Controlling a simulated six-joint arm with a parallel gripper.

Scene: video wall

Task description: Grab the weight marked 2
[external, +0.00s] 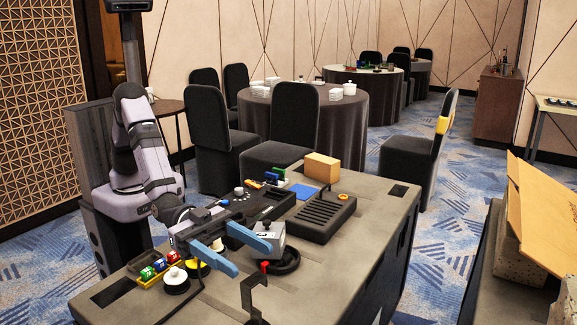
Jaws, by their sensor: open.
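My gripper (253,258), with two blue fingers, is open over the front part of the grey table. A light grey block (276,239) with a dark knob on top stands beside the right finger, partly hidden by it. It has a dark mark on its face that is too small to read. A round black piece with a white top (176,277) stands to the left of the gripper, near a yellow round piece (203,269). I cannot read a number 2 on any piece. I cannot tell whether a finger touches the grey block.
A black ring-shaped item (289,263) and an upright dark bracket (254,296) stand near the front. A black slotted tray (322,216) and a tan block (321,168) are farther back.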

